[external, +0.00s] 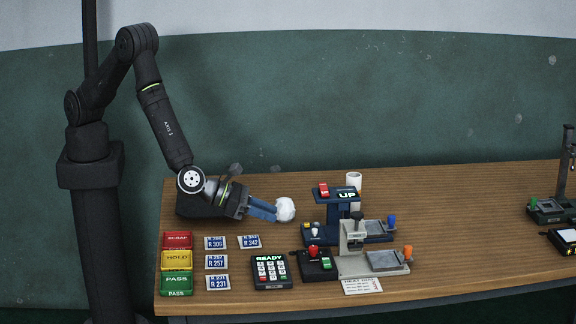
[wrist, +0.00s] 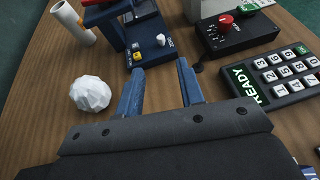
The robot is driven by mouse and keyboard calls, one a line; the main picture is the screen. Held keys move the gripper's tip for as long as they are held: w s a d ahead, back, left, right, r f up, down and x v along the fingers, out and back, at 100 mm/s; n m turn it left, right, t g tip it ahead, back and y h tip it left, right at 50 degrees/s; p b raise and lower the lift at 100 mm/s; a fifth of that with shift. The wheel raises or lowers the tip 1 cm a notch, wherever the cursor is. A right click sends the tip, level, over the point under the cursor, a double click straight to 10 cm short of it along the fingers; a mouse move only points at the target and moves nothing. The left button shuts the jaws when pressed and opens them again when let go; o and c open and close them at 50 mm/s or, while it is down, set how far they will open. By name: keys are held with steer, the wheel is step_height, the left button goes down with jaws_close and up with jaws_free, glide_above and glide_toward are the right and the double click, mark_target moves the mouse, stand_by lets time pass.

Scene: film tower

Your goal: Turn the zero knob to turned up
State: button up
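No knob carries a legible "zero" label, so I cannot tell which one is the zero knob. A red knob (external: 313,250) sits on a small black box (external: 318,266); this red knob also shows at the top of the wrist view (wrist: 226,20). A small white knob (external: 314,232) is on the blue device (external: 347,234), and shows in the wrist view (wrist: 161,40) beside a yellow button (wrist: 137,56). My gripper (external: 268,209) is left of these devices, low over the table. In the wrist view my gripper (wrist: 160,82) is open, with nothing between its blue fingers.
A crumpled white ball (external: 285,209) lies just beside my fingertips. A READY keypad (external: 271,271) stands at the front. A grey device with an orange knob (external: 408,251) is right of the black box. Cards and coloured trays lie left. The right half of the table is mostly clear.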

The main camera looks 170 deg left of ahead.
mark_target(314, 229)
steer(key=x, duration=1)
steer(key=shift+w+a+f, duration=0.1)
steer(key=shift+a+f, duration=0.05)
steer(key=shift+a, duration=0.2)
jaws_close()
